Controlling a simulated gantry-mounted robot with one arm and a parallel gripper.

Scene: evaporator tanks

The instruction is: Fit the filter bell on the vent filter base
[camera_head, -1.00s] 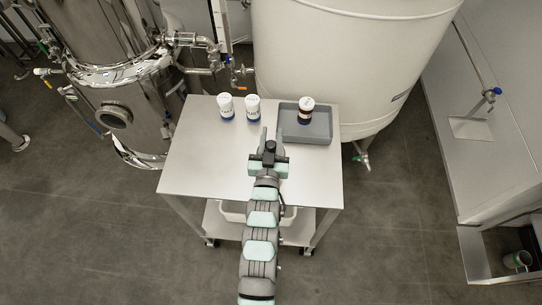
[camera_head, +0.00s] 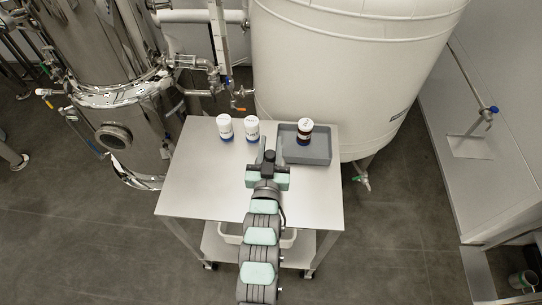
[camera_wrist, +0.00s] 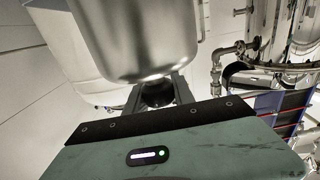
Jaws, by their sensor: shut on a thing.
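My gripper (camera_head: 269,144) is above the table, just right of and in front of the middle canister. I cannot pick out the vent filter base with certainty in either view.
Two white-topped canisters with blue bottoms, left (camera_head: 225,127) and middle (camera_head: 252,130), stand on the steel table (camera_head: 195,185). A dark-bottomed canister (camera_head: 304,131) stands in the grey tray (camera_head: 321,150). A white tank (camera_head: 350,60) and a steel tank (camera_head: 105,60) rise behind. The table's front left is clear.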

